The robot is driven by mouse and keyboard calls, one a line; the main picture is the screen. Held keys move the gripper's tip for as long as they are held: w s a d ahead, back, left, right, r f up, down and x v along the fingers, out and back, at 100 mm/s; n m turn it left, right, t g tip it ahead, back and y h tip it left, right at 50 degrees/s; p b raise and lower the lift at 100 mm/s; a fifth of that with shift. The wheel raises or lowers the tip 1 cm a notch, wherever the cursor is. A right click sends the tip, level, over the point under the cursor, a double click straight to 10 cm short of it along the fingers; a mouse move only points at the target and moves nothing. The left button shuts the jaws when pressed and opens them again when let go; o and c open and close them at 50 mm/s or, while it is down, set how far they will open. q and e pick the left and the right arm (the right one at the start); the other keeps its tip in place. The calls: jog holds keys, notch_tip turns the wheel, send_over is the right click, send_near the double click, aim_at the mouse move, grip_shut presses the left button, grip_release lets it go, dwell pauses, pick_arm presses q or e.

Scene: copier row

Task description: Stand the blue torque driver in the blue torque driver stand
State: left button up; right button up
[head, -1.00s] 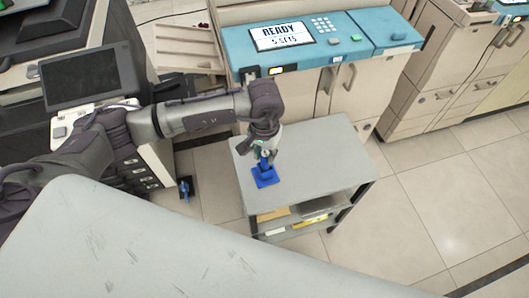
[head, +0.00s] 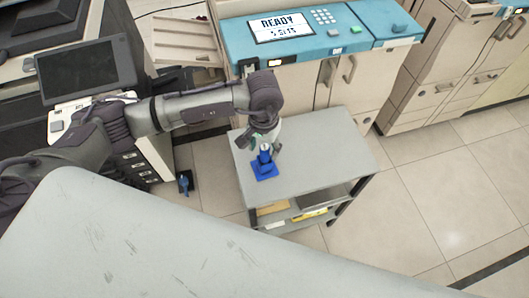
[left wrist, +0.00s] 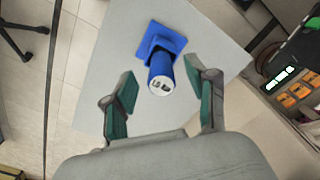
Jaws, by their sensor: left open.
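The blue torque driver (head: 265,154) stands upright in the blue torque driver stand (head: 263,171) on the grey cart top. In the left wrist view the driver (left wrist: 161,72) shows its round pale end towards the camera, and the square blue stand (left wrist: 151,36) lies behind it. My left gripper (head: 267,141) is open just above the driver. In the left wrist view the left gripper's green-padded fingers (left wrist: 163,99) are spread on both sides of the driver's end, with gaps to each side. How deep the driver sits is hidden. My right gripper is not in view.
The grey cart (head: 330,150) has free room right of the stand and items on its lower shelf. A copier with a blue panel (head: 340,30) stands behind it. A small blue object (head: 186,181) is low near the floor at left. Open tiled floor is at right.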

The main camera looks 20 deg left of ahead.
pick_arm(q)
jog(key=shift+r, duration=0.1)
notch_tip(320, 180, up, 12)
dwell(0.5)
